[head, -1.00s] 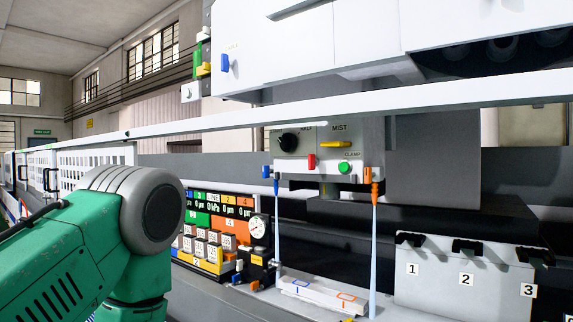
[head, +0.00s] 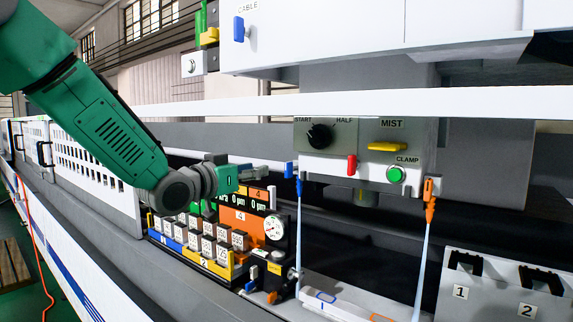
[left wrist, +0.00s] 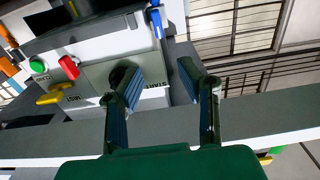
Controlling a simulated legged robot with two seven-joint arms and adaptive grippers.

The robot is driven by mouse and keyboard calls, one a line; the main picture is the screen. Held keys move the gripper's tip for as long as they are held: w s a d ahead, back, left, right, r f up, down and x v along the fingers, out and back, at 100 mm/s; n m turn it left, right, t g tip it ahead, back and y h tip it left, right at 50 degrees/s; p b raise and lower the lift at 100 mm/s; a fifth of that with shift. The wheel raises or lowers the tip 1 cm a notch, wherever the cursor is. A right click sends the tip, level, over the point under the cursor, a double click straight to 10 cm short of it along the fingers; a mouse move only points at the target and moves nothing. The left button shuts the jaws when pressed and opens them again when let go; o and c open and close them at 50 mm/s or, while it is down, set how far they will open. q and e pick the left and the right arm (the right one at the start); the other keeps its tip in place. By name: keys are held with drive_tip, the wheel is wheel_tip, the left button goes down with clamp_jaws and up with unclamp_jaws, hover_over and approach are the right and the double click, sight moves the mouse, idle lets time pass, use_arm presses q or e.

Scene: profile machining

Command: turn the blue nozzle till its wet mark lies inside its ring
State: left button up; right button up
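The blue nozzle (head: 299,187) hangs at the lower left corner of the control box and sends a pale blue jet downward. The jet's foot is near the left end of a white strip (head: 346,308), left of the blue ring (head: 326,297). I cannot make out a wet mark. My left gripper (head: 262,169) is just left of the nozzle and its blue block (head: 289,170), apart from them. In the left wrist view my left gripper (left wrist: 160,72) is open and empty, with the blue nozzle (left wrist: 156,22) beyond its fingertips. My right gripper is not in view.
An orange nozzle (head: 429,200) with its own jet hangs at the box's right. The box has a black knob (head: 319,136), red and yellow levers and a green button (head: 395,174). A long white rail (head: 350,104) crosses above. A gauge panel (head: 272,228) stands below my gripper.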

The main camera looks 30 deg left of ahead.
sight(286, 164)
use_arm(q)
drive_tip(key=w, duration=0.3)
drive_tip(key=w+p, duration=0.1)
drive_tip(key=w, duration=0.3)
drive_tip(key=w+p, duration=0.1)
drive_tip(key=w, duration=0.2)
drive_tip(key=shift+w+d+f, duration=0.1)
drive_tip(key=shift+w+d, duration=0.1)
drive_tip(key=shift+d, duration=0.1)
drive_tip(key=shift+w+p, duration=0.3)
drive_tip(key=shift+w, duration=0.45)
drive_tip(key=shift+d, duration=0.15)
drive_tip(key=shift+c, duration=0.8)
clamp_jaws()
